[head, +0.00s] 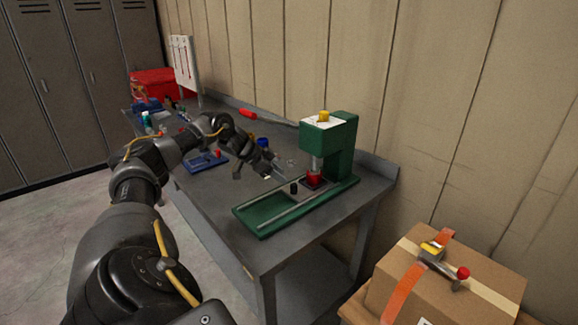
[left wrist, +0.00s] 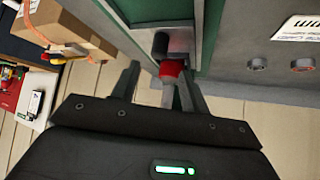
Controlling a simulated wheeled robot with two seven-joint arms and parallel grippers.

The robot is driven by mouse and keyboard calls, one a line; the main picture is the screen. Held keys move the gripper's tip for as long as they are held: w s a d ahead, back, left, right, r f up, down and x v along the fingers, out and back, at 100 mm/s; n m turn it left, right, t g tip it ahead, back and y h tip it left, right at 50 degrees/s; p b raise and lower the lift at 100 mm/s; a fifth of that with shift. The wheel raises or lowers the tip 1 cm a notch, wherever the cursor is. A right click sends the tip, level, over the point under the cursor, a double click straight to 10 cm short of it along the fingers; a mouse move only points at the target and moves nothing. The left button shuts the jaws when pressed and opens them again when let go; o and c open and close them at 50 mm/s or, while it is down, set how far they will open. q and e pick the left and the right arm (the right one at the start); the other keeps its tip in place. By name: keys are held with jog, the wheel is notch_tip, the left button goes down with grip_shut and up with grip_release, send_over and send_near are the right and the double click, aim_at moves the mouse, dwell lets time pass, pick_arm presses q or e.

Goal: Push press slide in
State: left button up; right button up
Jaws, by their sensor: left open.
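The green press (head: 340,150) stands on the bench, with a yellow knob on its head and a grey ram below. Its low green base (head: 258,222) carries bright rails that run out to the front left. A dark slide plate with a red part (head: 313,177) on it sits under or close to the ram. A black knob (head: 294,188) stands just in front of it. My left gripper (head: 280,175) is open over the rails, just left of the knob. In the left wrist view a red piece (left wrist: 171,68) shows between the fingers; contact cannot be told. My right gripper is out of view.
A taped cardboard box (head: 450,280) with a red-knobbed clamp stands at the right. A blue fixture (head: 205,161), a red-handled tool (head: 247,114) and a red bin (head: 152,82) lie farther along the bench. A wooden wall backs the bench.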

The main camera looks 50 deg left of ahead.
pick_arm(q)
jog(key=shift+v, duration=1.5)
jog(key=shift+w+d, duration=0.1)
